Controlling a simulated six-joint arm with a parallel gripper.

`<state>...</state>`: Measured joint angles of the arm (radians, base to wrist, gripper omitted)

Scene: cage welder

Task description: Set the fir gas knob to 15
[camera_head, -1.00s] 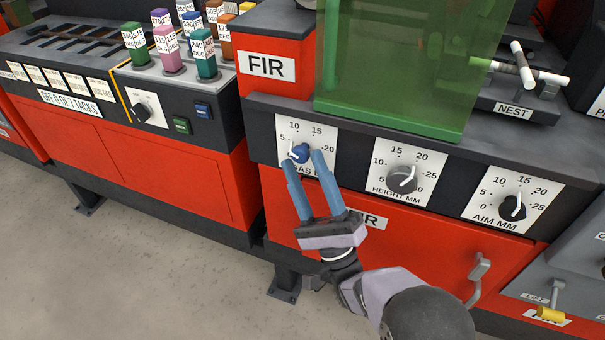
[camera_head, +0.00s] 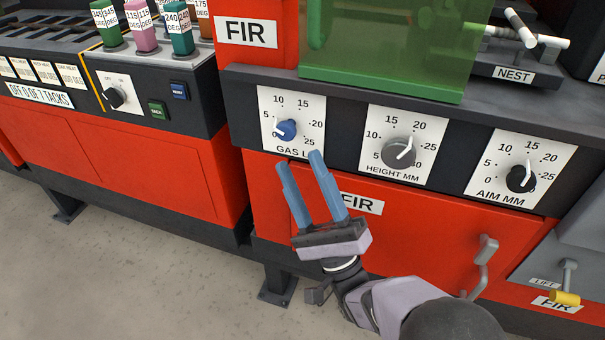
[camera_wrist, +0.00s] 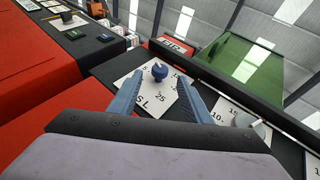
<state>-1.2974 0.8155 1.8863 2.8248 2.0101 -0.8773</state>
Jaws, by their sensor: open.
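The fir gas knob (camera_head: 287,130) is a blue knob with a white pointer on a white dial plate (camera_head: 304,108) marked 0 to 25. Its pointer is toward the left, near the 0 to 5 side, away from 15 at the top. The knob also shows in the wrist view (camera_wrist: 160,71), beyond and between my fingertips. My gripper (camera_head: 298,160) is open and empty, with its two blue fingers just below the dial plate, apart from the knob. The fingertips overlap the lower part of the plate's label.
The height knob (camera_head: 400,153) and aim knob (camera_head: 521,178) sit to the right on the same dark panel. A green guard (camera_head: 385,50) stands above. A red FIR door with a handle (camera_head: 484,262) is below. Another station's small knob (camera_head: 115,97) is at left.

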